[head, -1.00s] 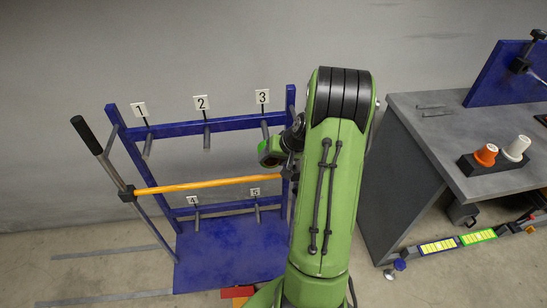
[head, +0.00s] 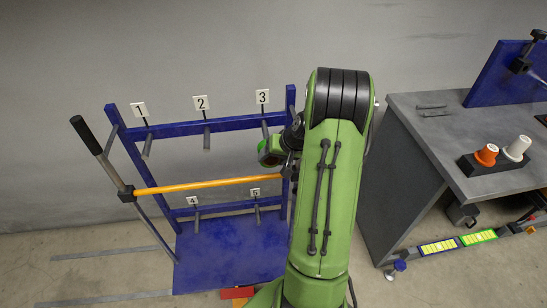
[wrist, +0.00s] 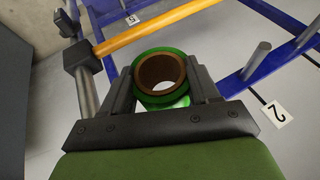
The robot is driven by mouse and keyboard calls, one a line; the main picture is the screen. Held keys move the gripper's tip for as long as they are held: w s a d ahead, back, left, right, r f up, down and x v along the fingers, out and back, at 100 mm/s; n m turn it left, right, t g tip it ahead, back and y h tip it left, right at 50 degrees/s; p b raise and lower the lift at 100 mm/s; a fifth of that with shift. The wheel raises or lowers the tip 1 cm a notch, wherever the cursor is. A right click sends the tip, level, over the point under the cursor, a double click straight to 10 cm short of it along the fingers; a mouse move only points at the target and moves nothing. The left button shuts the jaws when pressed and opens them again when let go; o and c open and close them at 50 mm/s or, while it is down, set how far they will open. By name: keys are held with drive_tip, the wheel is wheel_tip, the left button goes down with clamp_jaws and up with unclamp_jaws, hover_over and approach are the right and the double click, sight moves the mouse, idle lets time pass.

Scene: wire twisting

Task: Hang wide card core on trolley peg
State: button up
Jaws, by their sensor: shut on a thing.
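The card core (wrist: 160,99) is a short brown tube with a green outer layer, held between the two fingers of my gripper (wrist: 160,73). Its round opening faces the wrist camera. The trolley is a blue frame (head: 228,262) with numbered grey pegs: peg 1 (head: 148,146), peg 2 (head: 207,136) and peg 3 (head: 266,130) along the top, with pegs 4 and 5 lower. In the wrist view a bare peg (wrist: 258,60) stands by the number 2 plate, apart from the core. In the head view my arm covers the trolley's right side and the fingers cannot be made out.
A yellow bar (head: 205,186) crosses the trolley front, beside a black-handled lever (head: 86,135); the bar also passes near my fingers in the wrist view (wrist: 150,25). A grey bench (head: 430,160) at right carries an orange and a white cone. Floor left of the trolley is mostly clear.

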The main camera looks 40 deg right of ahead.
drive_tip(key=shift+w+d+p, duration=0.45)
drive_tip(key=shift+w+d, duration=0.35)
drive_tip(key=shift+w, duration=0.4)
drive_tip(key=shift+w+d+p, duration=0.4)
drive_tip(key=shift+w+d, duration=0.45)
drive_tip(key=shift+w, duration=0.3)
drive_tip(key=shift+w+d+p, duration=0.45)
drive_tip(key=shift+w+d, duration=0.35)
drive_tip(key=shift+w, duration=0.4)
drive_tip(key=o, duration=1.1)
wheel_tip(320, 180, up, 10)
drive_tip(key=shift+p, duration=0.9)
